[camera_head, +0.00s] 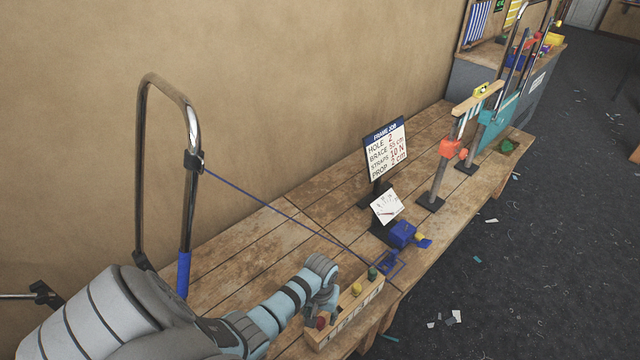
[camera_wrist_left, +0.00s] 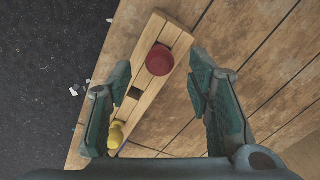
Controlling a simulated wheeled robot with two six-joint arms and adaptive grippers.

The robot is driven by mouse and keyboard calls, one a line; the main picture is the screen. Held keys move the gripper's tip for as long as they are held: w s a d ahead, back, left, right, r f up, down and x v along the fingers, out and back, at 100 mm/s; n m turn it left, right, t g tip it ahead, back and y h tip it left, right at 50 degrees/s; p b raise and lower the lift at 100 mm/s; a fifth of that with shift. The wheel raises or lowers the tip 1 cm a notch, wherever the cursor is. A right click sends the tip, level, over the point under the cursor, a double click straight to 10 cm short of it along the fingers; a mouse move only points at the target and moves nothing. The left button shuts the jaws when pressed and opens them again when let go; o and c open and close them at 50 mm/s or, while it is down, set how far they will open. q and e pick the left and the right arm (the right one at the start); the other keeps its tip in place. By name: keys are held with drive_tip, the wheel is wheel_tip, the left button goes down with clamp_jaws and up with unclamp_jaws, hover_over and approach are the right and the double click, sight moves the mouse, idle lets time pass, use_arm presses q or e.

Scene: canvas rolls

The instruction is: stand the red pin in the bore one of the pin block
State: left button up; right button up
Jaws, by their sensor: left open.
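The pin block (camera_head: 345,322), a long pale wooden bar with marks on its front face, lies at the table's front edge; it also shows in the left wrist view (camera_wrist_left: 177,36). The red pin (camera_head: 320,323) is at its near end, seen end-on as a red disc in the wrist view (camera_wrist_left: 160,60). A yellow pin (camera_head: 356,289) and a green pin (camera_head: 372,272) stand farther along.
A blue clamp-like object (camera_head: 403,234), a small dial card (camera_head: 387,207) and a job sign (camera_head: 385,148) stand beyond the block. A bent metal tube frame (camera_head: 190,130) with a blue cord rises at left. Bare table lies behind the block.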

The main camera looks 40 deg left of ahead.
use_arm(q)
wheel_tip(320, 180, up, 8)
drive_tip(key=shift+f, duration=0.1)
idle(0.8)
